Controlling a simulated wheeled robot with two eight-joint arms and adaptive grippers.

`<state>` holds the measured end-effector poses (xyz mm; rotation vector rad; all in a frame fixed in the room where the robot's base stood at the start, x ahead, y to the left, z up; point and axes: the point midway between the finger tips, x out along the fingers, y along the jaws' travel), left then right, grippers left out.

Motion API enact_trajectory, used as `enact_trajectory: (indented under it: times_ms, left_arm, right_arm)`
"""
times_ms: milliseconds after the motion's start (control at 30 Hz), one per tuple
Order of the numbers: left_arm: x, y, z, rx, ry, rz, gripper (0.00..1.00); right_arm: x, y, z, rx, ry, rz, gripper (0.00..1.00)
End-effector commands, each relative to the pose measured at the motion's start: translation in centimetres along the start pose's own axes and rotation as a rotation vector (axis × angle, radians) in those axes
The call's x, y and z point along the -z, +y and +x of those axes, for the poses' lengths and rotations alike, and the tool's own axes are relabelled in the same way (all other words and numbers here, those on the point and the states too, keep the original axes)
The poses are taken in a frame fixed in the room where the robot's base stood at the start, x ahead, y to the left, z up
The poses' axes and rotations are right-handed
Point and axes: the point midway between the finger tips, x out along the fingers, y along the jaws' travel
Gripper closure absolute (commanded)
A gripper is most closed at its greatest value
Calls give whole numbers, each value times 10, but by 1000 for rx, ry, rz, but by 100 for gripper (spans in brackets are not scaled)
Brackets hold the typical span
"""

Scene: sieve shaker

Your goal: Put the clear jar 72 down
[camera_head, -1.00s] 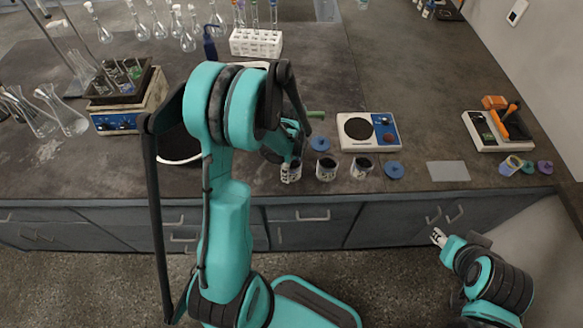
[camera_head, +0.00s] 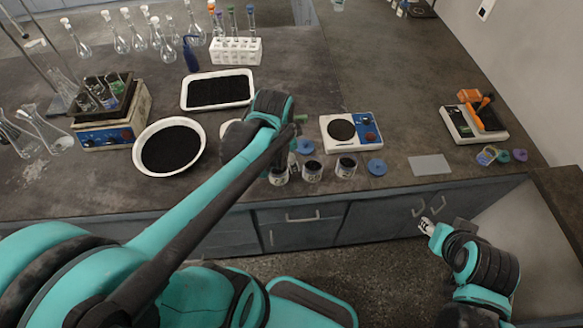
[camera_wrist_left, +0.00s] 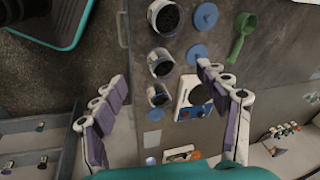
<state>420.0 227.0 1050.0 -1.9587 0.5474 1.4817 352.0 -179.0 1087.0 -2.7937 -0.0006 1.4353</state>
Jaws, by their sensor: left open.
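Three clear jars with dark contents and printed labels stand upright in a row near the bench's front edge: the left jar (camera_head: 279,175), the middle jar (camera_head: 312,172) and the right jar (camera_head: 346,167). I cannot read which label says 72. The left wrist view shows the same left jar (camera_wrist_left: 166,17), middle jar (camera_wrist_left: 160,63) and right jar (camera_wrist_left: 158,96). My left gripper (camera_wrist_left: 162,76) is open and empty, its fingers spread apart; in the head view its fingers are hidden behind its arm. My right gripper (camera_head: 427,226) is in front of the bench; its opening is too small to judge.
Blue lids (camera_head: 376,167) lie by the jars, with a green scoop (camera_wrist_left: 242,36) nearby. A balance (camera_head: 351,132) stands behind. A round dish (camera_head: 139,160) and a rectangular tray (camera_head: 186,101) hold black grains. A grey card (camera_head: 430,165) lies to the right.

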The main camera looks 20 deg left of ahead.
Motion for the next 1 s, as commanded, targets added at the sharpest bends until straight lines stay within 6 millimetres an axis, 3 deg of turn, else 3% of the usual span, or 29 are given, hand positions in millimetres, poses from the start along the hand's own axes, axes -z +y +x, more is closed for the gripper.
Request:
enact_trajectory:
  times_ms: [100,200,400,833,1000]
  left_arm:
    - [-1,27,-27,62,91,-239,26]
    - [-3,45,-42,90,174,-430,26]
    - [-6,67,-55,96,296,-687,26]
    - [-7,72,-56,91,330,-759,26]
    - [-12,78,-32,91,329,-758,26]
  right_arm:
    - [0,0,0,0,0,0,60]
    - [0,0,0,0,0,0,60]
    - [0,0,0,0,0,0,60]
    - [-1,0,1,0,0,0,60]
    - [-15,0,21,0,0,0,60]
